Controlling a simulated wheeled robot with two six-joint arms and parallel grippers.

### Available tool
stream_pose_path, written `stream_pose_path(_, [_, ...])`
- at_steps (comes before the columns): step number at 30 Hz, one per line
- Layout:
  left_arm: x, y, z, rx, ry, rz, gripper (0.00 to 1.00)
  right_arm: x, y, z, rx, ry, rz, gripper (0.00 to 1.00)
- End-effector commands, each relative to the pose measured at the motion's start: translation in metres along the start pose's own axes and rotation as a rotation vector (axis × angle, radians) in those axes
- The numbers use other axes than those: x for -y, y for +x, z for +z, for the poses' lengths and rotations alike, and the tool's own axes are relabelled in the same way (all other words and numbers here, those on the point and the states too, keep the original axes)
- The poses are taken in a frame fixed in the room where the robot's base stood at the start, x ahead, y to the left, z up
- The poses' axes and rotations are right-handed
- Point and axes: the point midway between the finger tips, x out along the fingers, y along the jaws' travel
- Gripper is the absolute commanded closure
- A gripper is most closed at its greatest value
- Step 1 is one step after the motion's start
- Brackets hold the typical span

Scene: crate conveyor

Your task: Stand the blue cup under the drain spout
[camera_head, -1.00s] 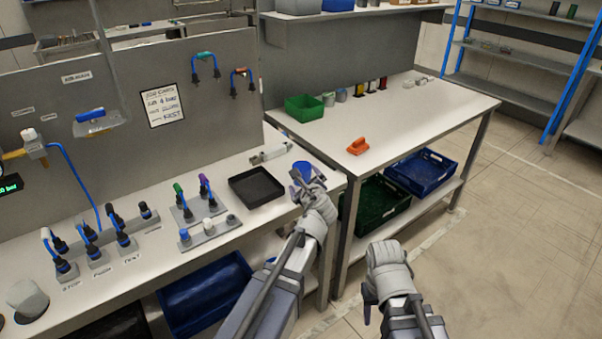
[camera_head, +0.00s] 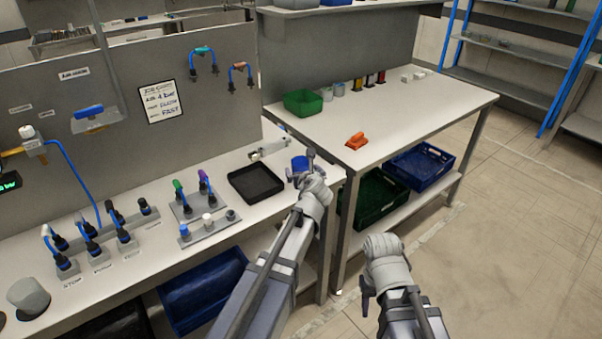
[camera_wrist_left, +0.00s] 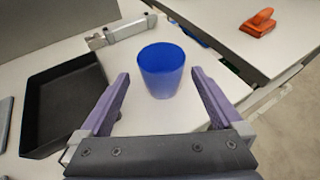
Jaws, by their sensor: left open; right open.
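The blue cup (camera_head: 300,164) stands upright near the right end of the left bench, partly hidden by my left gripper in the head view. In the left wrist view the blue cup (camera_wrist_left: 161,70) stands just beyond the open fingers and between their lines. My left gripper (camera_head: 301,170) is open and empty, and its fingers (camera_wrist_left: 158,98) do not touch the cup. A grey metal fitting (camera_head: 268,149), perhaps the drain spout, lies behind the cup; it also shows in the left wrist view (camera_wrist_left: 124,31). My right gripper (camera_head: 367,297) is open, low in front of the benches.
A black tray (camera_head: 256,184) lies left of the cup. Valve blocks with coloured handles (camera_head: 198,198) stand further left. Crates (camera_head: 420,168) sit below.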

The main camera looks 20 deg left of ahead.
Motion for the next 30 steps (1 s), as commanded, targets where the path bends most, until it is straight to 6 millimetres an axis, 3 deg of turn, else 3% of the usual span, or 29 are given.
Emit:
stream_pose_path(7, [0.001, 0.01, -0.002, 0.0, -0.001, 0.0, 0.0, 0.001, 0.006, 0.0, 0.0, 0.0, 0.0, 0.5])
stream_pose_path(16, [0.003, 0.051, -0.006, 0.001, -0.002, 0.0, 0.0, 0.002, 0.025, -0.002, 0.0, 0.0, 0.0, 0.5])
stream_pose_path(24, [0.003, 0.054, -0.004, 0.001, -0.002, -0.001, 0.0, 0.002, 0.024, -0.001, 0.0, 0.0, 0.0, 0.5])
stream_pose_path(30, [0.003, 0.053, -0.004, 0.001, -0.002, -0.001, 0.22, 0.002, 0.024, -0.001, 0.0, 0.0, 0.0, 0.5])
